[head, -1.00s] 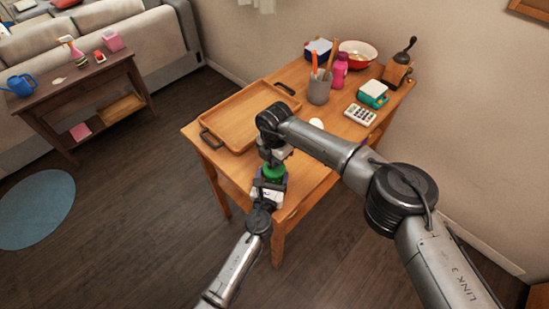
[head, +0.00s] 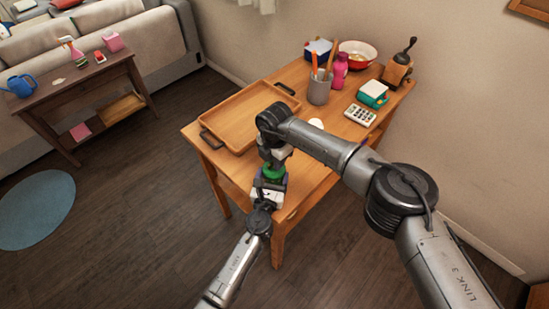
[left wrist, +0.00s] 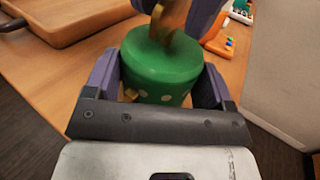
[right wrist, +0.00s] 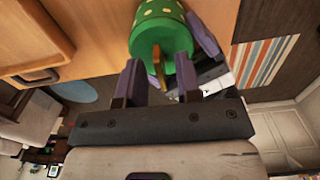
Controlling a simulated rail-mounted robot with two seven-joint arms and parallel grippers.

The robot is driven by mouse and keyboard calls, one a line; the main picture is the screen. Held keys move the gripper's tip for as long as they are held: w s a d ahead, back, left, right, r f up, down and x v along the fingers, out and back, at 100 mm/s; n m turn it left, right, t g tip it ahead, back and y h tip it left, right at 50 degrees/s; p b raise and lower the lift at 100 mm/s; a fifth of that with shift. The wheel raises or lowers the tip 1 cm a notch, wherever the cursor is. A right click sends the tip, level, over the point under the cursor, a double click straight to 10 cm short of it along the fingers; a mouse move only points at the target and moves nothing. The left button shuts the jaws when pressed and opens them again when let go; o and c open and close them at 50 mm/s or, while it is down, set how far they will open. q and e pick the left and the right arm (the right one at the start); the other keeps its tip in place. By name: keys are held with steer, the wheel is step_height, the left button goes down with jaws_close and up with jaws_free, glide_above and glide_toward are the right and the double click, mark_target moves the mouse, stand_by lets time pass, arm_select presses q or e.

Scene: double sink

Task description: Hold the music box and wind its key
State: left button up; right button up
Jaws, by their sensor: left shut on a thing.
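The music box is a green drum with pale dots; it shows in the left wrist view (left wrist: 162,66), the right wrist view (right wrist: 158,30) and, small, in the head view (head: 271,174). My left gripper (left wrist: 160,84) is shut on its sides, one finger on each side. The brass-brown key (left wrist: 174,20) stands out from the music box's top; it also shows in the right wrist view (right wrist: 157,68). My right gripper (right wrist: 156,72) is over the top, with its fingers apart on either side of the key. Gaps show between the fingers and the key.
The wooden table (head: 312,182) lies behind and below the grippers. A wooden tray (head: 240,135) is on its left part.

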steer(key=shift+r, duration=0.1)
step_height(320, 180, up, 12)
stand_by(0.5)
arm_select(q)
steer(key=o, duration=0.9)
steer(key=shift+o, duration=0.2)
steer(key=shift+s, duration=0.1)
